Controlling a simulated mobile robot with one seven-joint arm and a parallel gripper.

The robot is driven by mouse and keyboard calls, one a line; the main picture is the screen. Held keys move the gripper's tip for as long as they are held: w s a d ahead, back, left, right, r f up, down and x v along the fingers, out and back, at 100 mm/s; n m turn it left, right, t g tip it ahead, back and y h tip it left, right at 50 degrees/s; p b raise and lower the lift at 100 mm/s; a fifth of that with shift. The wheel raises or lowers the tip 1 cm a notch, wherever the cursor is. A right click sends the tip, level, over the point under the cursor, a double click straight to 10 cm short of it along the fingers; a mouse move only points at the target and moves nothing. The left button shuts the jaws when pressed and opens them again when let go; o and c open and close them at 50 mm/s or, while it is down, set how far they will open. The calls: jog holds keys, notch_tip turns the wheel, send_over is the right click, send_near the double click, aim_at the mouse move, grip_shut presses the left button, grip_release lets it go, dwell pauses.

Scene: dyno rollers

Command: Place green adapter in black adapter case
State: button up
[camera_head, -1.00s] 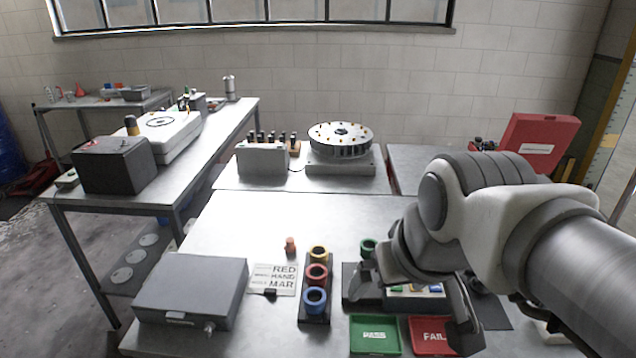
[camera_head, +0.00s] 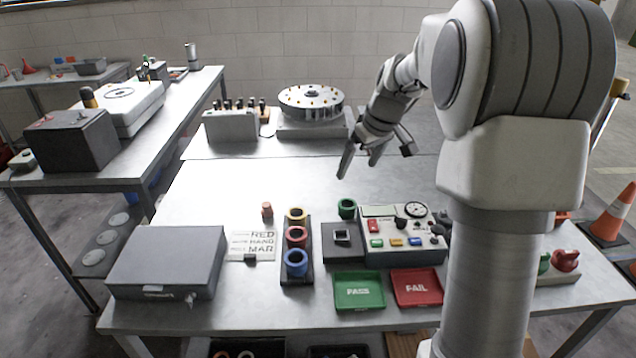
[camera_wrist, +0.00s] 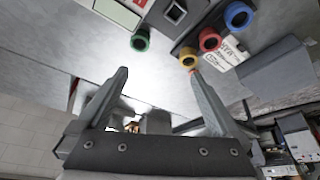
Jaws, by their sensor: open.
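The green adapter (camera_head: 347,208) is a green ring standing on the metal table, behind a black square block. It also shows in the wrist view (camera_wrist: 140,41). The black adapter case (camera_head: 288,270) is a long dark rack to its left, carrying a yellow, a red and a blue ring. Part of the rack also shows in the wrist view, where the yellow ring (camera_wrist: 188,57) is nearest my fingers. My gripper (camera_head: 362,162) is open and empty, raised above the table beyond the green adapter. Its two spread fingers show in the wrist view (camera_wrist: 158,75).
The black block (camera_head: 342,255) and a control panel (camera_head: 405,245) stand right of the rack. Green PASS (camera_head: 359,292) and red FAIL (camera_head: 416,288) trays lie in front. A grey case (camera_head: 167,262) sits left. A round turntable (camera_head: 311,104) stands behind. The table's middle is clear.

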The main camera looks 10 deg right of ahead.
send_near(348, 207)
jog(key=shift+n, duration=0.3)
jog(key=x, duration=0.3)
jog(key=b+x, duration=0.1)
jog(key=x, duration=0.1)
jog(key=shift+a+f, duration=0.1)
jog(key=shift+a, duration=0.2)
jog(key=shift+d+x, duration=0.15)
jog(key=shift+x, duration=1.15)
jog(key=shift+d+x, duration=0.15)
jog(key=shift+x, duration=1.15)
jog(key=c, duration=1.4)
